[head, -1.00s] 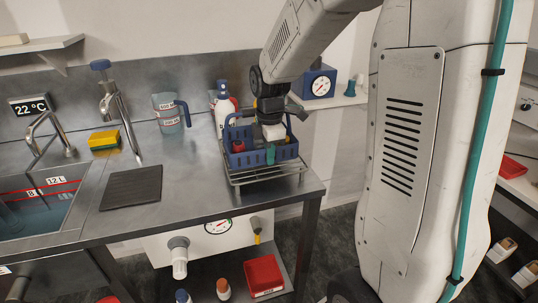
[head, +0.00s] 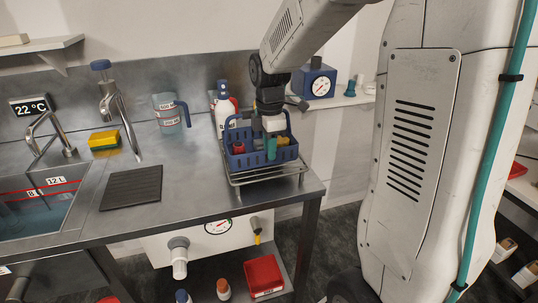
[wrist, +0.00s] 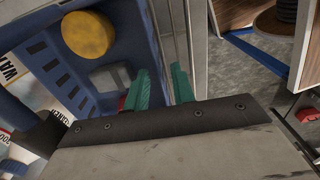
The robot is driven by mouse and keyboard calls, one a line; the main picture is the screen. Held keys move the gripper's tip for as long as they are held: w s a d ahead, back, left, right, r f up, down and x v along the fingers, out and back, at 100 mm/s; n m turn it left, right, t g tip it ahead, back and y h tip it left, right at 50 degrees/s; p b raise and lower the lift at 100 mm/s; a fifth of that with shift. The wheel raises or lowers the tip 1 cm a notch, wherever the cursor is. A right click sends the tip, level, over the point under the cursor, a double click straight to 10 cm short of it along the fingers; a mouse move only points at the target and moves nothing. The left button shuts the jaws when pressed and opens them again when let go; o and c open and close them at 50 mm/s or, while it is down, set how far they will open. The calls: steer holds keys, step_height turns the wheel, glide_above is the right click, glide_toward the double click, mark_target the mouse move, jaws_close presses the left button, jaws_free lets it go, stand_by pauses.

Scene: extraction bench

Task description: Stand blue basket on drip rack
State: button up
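The blue basket (head: 250,161) stands upright on the wire drip rack (head: 268,180) at the right end of the steel bench. In the wrist view the basket (wrist: 75,65) fills the left side, with a yellow round piece (wrist: 88,34) and a grey block inside. My gripper (head: 271,149) is at the basket's right front part, its teal fingers pointing down. In the wrist view the two fingertips of my gripper (wrist: 160,88) are apart near the basket's wall, with no object clearly clamped between them. Whether they touch the wall is hidden.
A white bottle (head: 223,117) stands just behind the basket, and a measuring jug (head: 167,114) is further left. A dark mat (head: 131,188), a yellow sponge (head: 104,139) and a water-filled sink (head: 35,208) are on the left. The bench middle is clear.

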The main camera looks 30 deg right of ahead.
step_height(320, 180, up, 9)
steer(key=s+a+m, duration=0.3)
steer(key=s+m, duration=0.2)
steer(key=s, duration=0.3)
steer(key=s+a+m, duration=0.3)
steer(key=s+m, duration=0.2)
steer(key=s, duration=0.3)
steer(key=s+a+m+t, duration=0.1)
steer(key=s+a+m, duration=0.2)
steer(key=s, duration=0.5)
steer(key=shift+s+f+m, duration=0.3)
steer(key=shift+s+m, duration=0.1)
steer(key=shift+m, duration=0.5)
steer(key=shift+a, duration=0.1)
